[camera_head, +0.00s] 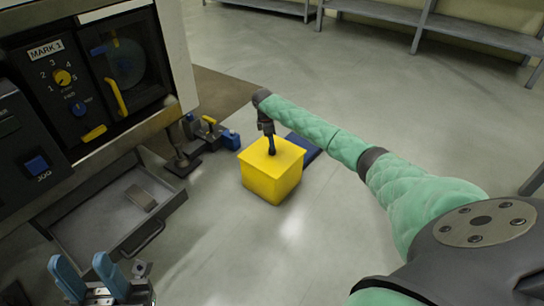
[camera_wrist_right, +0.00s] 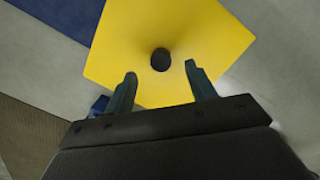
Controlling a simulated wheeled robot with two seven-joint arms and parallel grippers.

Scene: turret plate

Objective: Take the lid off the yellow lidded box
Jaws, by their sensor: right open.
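The yellow lidded box (camera_head: 270,180) stands on the floor in the middle of the head view, with its yellow lid (camera_head: 285,153) on top. In the right wrist view the lid (camera_wrist_right: 205,35) fills the upper middle, with a dark round knob (camera_wrist_right: 160,60) at its centre. My right gripper (camera_wrist_right: 160,72) is open, its two fingers on either side of the knob and apart from it in that view. In the head view the right gripper (camera_head: 271,150) points down at the lid's top. My left gripper (camera_head: 84,275) is open and empty at the lower left.
A machine panel (camera_head: 100,75) labelled MARK 1 stands at the left, with an open grey drawer (camera_head: 100,225) below it. Small devices with blue and yellow parts (camera_head: 210,130) sit left of the box. A blue flat thing (camera_head: 305,148) lies behind it. Floor to the right is clear.

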